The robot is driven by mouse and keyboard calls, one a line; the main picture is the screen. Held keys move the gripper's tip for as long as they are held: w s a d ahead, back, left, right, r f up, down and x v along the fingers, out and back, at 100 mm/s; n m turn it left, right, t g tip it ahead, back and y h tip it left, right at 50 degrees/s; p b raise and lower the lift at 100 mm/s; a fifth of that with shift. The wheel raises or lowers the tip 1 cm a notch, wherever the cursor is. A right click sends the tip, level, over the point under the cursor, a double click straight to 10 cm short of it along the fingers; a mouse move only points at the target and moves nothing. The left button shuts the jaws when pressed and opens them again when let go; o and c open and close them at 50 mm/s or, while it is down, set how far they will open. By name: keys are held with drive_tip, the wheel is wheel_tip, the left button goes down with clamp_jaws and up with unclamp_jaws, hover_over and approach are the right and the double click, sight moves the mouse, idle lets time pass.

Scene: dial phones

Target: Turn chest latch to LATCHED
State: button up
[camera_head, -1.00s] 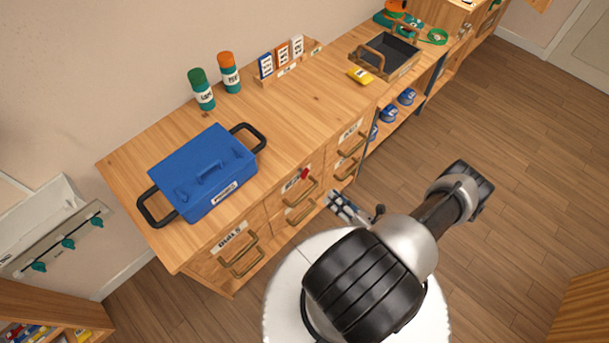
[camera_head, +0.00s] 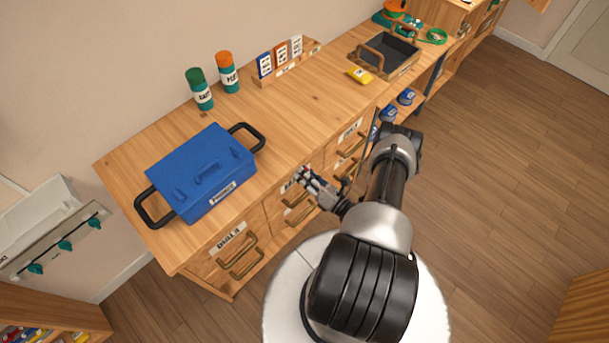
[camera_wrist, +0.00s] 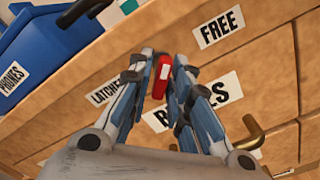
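The chest latch is a small red lever (camera_wrist: 160,77) with a pale patch, on the wooden drawer front. It stands nearly upright in the wrist view, between a LATCHED label (camera_wrist: 105,91) on its left and a FREE label (camera_wrist: 219,27) at its upper right. My gripper (camera_wrist: 164,62) is at the latch with one finger on each side of it. The fingers are partly spread, with narrow gaps seeming to show beside the latch; contact is not clear. In the head view my gripper (camera_head: 306,173) is at the chest front and mostly covers the latch. The latch's pivot is hidden.
A blue toolbox (camera_head: 203,172) stands on the chest top. Brass drawer handles (camera_head: 298,213) stick out below the latch; one shows close to my right finger in the wrist view (camera_wrist: 250,135). Open floor (camera_head: 490,190) lies to the right.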

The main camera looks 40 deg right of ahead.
drive_tip(key=shift+c, duration=0.3)
clamp_jaws()
drive_tip(key=shift+n, duration=0.3)
drive_tip(key=n+b, duration=0.1)
drive_tip(key=n, duration=0.1)
drive_tip(key=shift+f+n, duration=0.15)
drive_tip(key=shift+n, duration=0.25)
drive_tip(key=n+b, duration=0.1)
drive_tip(key=n, duration=0.3)
drive_tip(key=shift+d, duration=0.15)
drive_tip(key=n, duration=0.5)
drive_tip(key=shift+d+n, duration=0.1)
drive_tip(key=shift+n, duration=0.3)
drive_tip(key=shift+d+n, duration=0.1)
drive_tip(key=shift+n, duration=2.2)
